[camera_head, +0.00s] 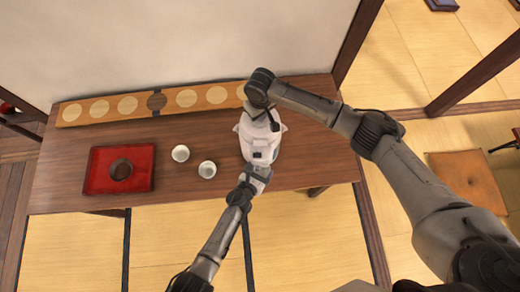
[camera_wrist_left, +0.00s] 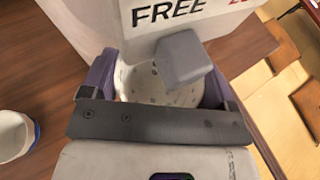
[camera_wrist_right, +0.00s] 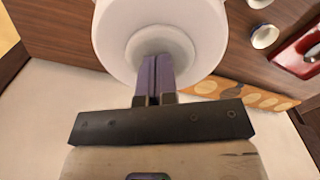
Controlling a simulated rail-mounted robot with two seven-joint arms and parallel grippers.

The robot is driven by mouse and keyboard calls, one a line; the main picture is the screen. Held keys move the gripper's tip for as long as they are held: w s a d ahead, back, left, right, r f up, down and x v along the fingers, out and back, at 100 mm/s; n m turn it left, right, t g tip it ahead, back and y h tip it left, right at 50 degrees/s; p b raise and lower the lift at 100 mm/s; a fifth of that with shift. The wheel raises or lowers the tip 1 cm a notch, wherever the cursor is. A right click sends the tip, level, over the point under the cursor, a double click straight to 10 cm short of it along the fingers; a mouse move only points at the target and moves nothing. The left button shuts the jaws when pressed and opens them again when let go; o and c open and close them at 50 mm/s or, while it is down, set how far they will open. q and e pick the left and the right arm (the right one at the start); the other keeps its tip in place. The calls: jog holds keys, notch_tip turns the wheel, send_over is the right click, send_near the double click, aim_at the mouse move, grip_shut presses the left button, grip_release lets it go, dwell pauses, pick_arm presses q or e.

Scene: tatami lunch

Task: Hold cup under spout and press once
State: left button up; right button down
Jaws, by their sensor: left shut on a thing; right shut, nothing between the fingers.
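The white dispenser (camera_head: 262,140) stands on the table. In the left wrist view its body (camera_wrist_left: 130,22) shows part of the word "FREE", and its grey spout (camera_wrist_left: 182,60) juts out over the held cup. My left gripper (camera_wrist_left: 157,88) is shut on a white speckled cup (camera_wrist_left: 135,87), with one purple finger on either side; the cup's mouth is under the spout. My right gripper (camera_wrist_right: 154,72) is shut and empty, with its fingertips over the round middle of the dispenser's white top (camera_wrist_right: 190,25). I cannot tell whether they touch it.
Two white cups (camera_head: 180,153) (camera_head: 207,169) stand left of the dispenser. A red tray (camera_head: 100,178) with a dark round bowl (camera_head: 121,169) lies farther left. A long wooden board with round spots (camera_head: 130,104) lies along the wall. The table front (camera_head: 150,198) is bare.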

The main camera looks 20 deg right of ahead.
jog(key=shift+r, duration=1.85)
dwell(0.8)
jog(key=shift+r, duration=3)
pick_arm(q)
jog(key=shift+s+a+p, duration=0.15)
jog(key=shift+s+a, duration=0.1)
jog(key=shift+s, duration=0.4)
jog(key=shift+s+a+p, duration=0.15)
jog(key=shift+s+a, duration=0.1)
jog(key=shift+s, duration=0.4)
jog(key=s+a, duration=0.3)
jog(key=s, duration=0.6)
jog(key=shift+s+a, duration=0.25)
jog(key=shift+a, duration=0.1)
pick_arm(e)
jog(key=shift+r, duration=0.45)
